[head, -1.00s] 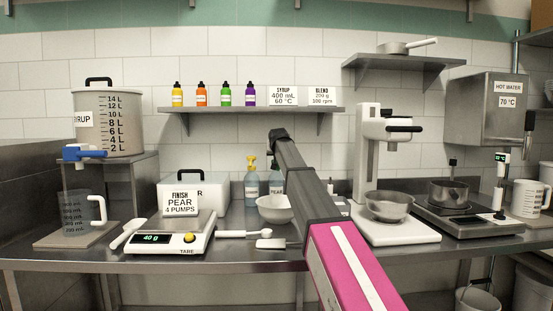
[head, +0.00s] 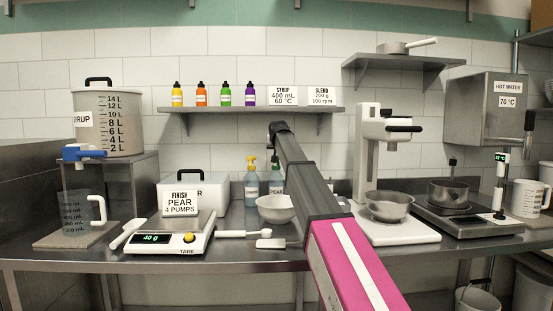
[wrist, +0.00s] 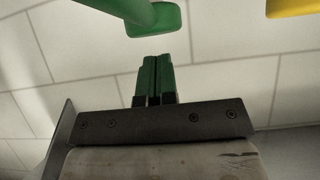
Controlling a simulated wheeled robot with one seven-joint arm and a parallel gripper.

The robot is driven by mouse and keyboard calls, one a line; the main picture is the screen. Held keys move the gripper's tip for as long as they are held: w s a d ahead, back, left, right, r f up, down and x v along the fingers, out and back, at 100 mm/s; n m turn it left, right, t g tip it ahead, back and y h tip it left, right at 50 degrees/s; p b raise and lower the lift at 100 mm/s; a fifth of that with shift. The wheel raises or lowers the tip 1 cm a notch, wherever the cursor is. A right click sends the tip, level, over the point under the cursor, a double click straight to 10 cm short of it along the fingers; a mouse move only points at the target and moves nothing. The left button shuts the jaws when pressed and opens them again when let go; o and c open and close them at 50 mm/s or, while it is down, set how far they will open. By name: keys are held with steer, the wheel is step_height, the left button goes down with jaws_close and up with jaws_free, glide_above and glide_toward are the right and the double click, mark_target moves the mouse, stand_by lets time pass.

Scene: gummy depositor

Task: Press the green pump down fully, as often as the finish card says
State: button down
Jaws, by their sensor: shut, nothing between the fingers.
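The finish card (head: 180,203) stands at the back of the scale and reads "FINISH PEAR 4 PUMPS". The bottle with the green pump (head: 276,162) stands at the back of the counter, right of a bottle with a yellow pump (head: 250,163). My gripper (head: 270,147) is at the far end of my arm, above the green pump. In the wrist view my gripper (wrist: 154,57) is shut and empty, with its fingertips just below the green pump's head (wrist: 157,20) in the picture. I cannot tell whether they touch. Part of the yellow pump (wrist: 292,8) shows at the top right.
A white bowl (head: 277,208) stands in front of the bottles. The scale (head: 160,241) reads 40 g. A shelf (head: 250,109) with several small coloured bottles is on the wall behind my arm. A mixer (head: 368,160) stands to the right.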

steer(key=shift+f, duration=1.75)
steer(key=shift+r, duration=1.75)
steer(key=shift+f, duration=1.8)
steer(key=shift+r, duration=1.8)
